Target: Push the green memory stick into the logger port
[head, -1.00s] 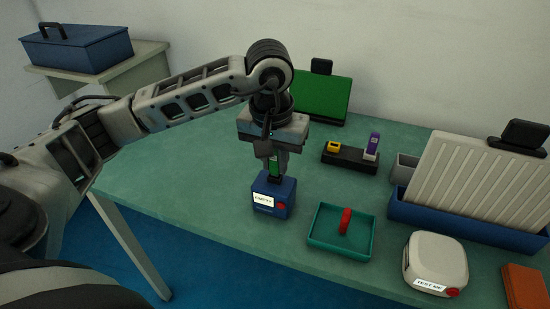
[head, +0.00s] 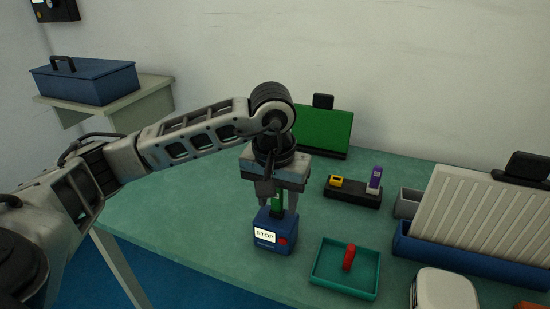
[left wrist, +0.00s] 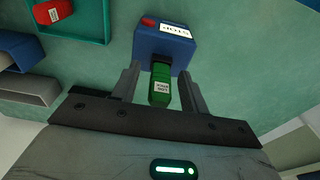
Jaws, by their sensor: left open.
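The blue logger (head: 270,247) stands on the green table and has a red button and a label reading STOP. The green memory stick (head: 278,201) stands upright in the top of the logger. In the left wrist view the stick (left wrist: 161,86) has a white label, and its lower end is hidden in the logger (left wrist: 166,50). My left gripper (head: 279,207) points down over the logger and is open, with one finger on each side of the stick and gaps between. My right gripper is not in view.
A teal tray (head: 318,284) with a red stick (head: 349,258) lies right of the logger. A black holder (head: 352,194) with yellow and purple sticks stands behind. A blue rack (head: 470,259) holds a ribbed white panel at right. A green board (head: 323,130) stands at the back.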

